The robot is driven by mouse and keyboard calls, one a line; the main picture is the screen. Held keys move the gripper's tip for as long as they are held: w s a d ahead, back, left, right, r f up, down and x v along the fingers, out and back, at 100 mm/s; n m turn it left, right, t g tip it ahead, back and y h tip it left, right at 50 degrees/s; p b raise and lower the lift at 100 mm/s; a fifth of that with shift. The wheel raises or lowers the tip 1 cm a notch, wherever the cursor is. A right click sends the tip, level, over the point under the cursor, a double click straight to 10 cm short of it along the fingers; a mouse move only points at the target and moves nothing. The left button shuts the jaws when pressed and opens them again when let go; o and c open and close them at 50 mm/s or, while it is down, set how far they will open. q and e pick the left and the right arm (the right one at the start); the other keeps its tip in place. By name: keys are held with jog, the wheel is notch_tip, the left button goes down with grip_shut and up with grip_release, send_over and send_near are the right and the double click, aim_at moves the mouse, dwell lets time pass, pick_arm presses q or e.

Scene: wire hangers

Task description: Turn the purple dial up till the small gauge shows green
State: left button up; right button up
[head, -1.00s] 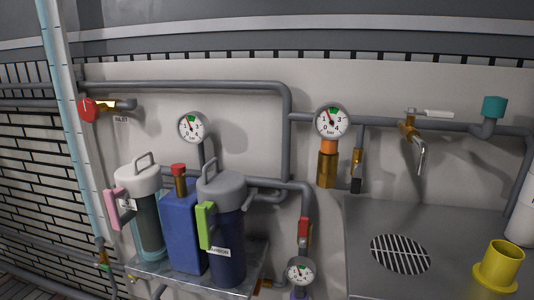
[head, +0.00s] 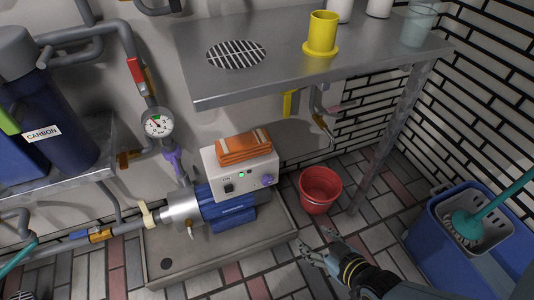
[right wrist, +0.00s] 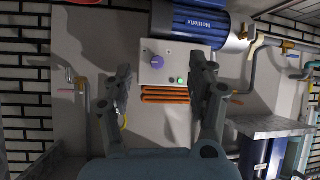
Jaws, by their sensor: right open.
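The purple dial (head: 267,180) is on the front of a white control box (head: 212,170), at its right end in the head view. In the right wrist view, which is upside down, the dial (right wrist: 156,61) shows beyond and between my fingers. The small gauge (head: 157,123) is on the pipe left of the box; its needle is too small to read surely against the green mark. My right gripper (head: 318,244) is open and empty, right of and nearer than the box, apart from the dial. My left gripper is not in view.
A red bucket (head: 320,190) stands beside the tray. A steel counter (head: 290,80) overhangs behind.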

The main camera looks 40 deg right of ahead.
jog(key=w+m+t+h+b, duration=0.1)
jog(key=w+t+b, duration=0.3)
jog(key=w+b, duration=0.3)
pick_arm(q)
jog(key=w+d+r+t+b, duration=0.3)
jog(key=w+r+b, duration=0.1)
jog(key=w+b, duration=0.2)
pick_arm(e)
jog(key=m+t+h+b, duration=0.2)
jog(key=b, duration=0.4)
send_near(268, 183)
jog(key=shift+t, duration=0.3)
jog(key=x, duration=0.2)
jog(key=b+x, duration=0.1)
jog(key=x, duration=0.2)
jog(key=f+b+x, duration=0.1)
jog(key=x, duration=0.2)
jog(key=shift+d, duration=0.1)
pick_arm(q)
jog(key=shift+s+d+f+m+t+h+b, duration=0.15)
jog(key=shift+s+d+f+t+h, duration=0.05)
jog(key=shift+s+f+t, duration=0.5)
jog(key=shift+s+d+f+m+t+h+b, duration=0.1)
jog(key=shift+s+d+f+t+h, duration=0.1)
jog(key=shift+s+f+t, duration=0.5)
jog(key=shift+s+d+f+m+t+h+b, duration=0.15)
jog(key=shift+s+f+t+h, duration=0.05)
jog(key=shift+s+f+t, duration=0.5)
pick_arm(e)
jog(key=shift+x, duration=0.85)
